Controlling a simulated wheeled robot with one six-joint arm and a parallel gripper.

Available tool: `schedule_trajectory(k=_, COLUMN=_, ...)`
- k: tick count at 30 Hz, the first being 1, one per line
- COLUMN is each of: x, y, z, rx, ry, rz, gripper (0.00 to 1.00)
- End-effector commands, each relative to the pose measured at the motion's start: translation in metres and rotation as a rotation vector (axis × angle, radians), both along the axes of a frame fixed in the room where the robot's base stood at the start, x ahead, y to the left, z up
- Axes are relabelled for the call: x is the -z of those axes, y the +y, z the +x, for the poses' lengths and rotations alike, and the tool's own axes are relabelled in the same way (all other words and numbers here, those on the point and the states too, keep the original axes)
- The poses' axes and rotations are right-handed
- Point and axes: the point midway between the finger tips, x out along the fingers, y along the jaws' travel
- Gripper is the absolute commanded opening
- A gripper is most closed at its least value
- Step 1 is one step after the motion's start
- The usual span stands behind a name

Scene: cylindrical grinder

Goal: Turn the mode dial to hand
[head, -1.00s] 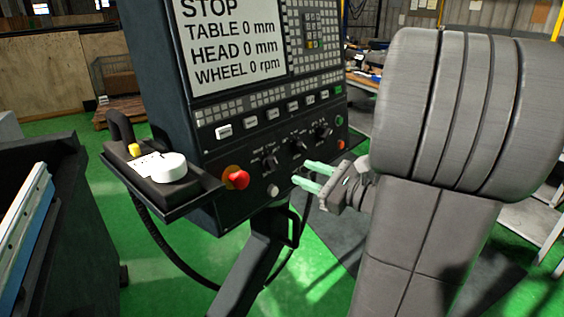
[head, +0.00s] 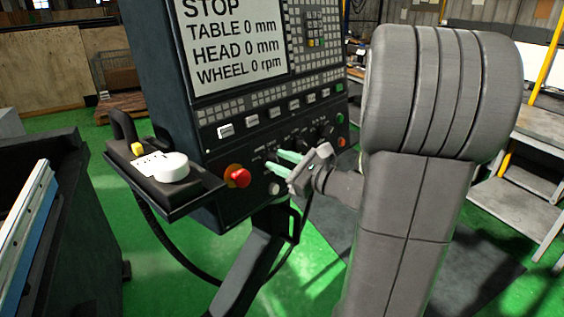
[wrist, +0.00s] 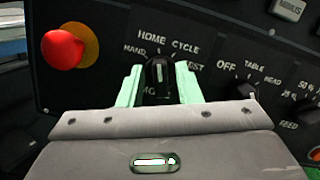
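The mode dial (wrist: 159,76) is a black knob with a white mark, ringed by labels including HAND at its left, HOME, CYCLE and one ending in "ST". Its mark points roughly up, between HOME and CYCLE, not at HAND. My gripper (wrist: 160,90) has its two pale green fingers apart, one on each side of the dial; I cannot tell whether they touch it. In the head view my gripper (head: 282,163) reaches the panel from the right, with the fingers in front of the dial's area and partly hiding it.
A red stop button (wrist: 65,49) on a yellow base sits left of the dial. Another selector dial (wrist: 246,90) labelled OFF, TABLE, HEAD stands to the right. A shelf with a white handwheel (head: 171,167) juts out left of the panel. The screen (head: 234,40) reads STOP.

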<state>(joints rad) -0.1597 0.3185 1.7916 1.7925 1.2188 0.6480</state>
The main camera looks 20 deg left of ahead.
Motion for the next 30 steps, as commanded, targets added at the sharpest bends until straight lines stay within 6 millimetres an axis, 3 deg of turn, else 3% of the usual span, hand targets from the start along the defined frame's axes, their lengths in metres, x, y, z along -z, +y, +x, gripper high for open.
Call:
schedule_trajectory(k=1, x=0.0000, y=-0.0001, z=0.0000, rx=0.000, ry=0.000, rz=0.000, gripper=0.21)
schedule_trajectory(k=4, x=-0.0001, y=-0.0002, z=-0.0001, rx=0.000, ry=0.000, rz=0.000, gripper=0.01)
schedule_trajectory(k=5, x=-0.0001, y=-0.0002, z=-0.0001, rx=0.000, ry=0.000, rz=0.000, gripper=0.00)
schedule_trajectory(k=17, x=0.0027, y=-0.0001, z=-0.0005, rx=-0.012, ry=-0.063, rz=-0.020, gripper=0.00)
schedule_trajectory(k=30, x=0.0059, y=0.0002, z=-0.0017, rx=-0.070, ry=-0.370, rz=-0.121, gripper=0.00)
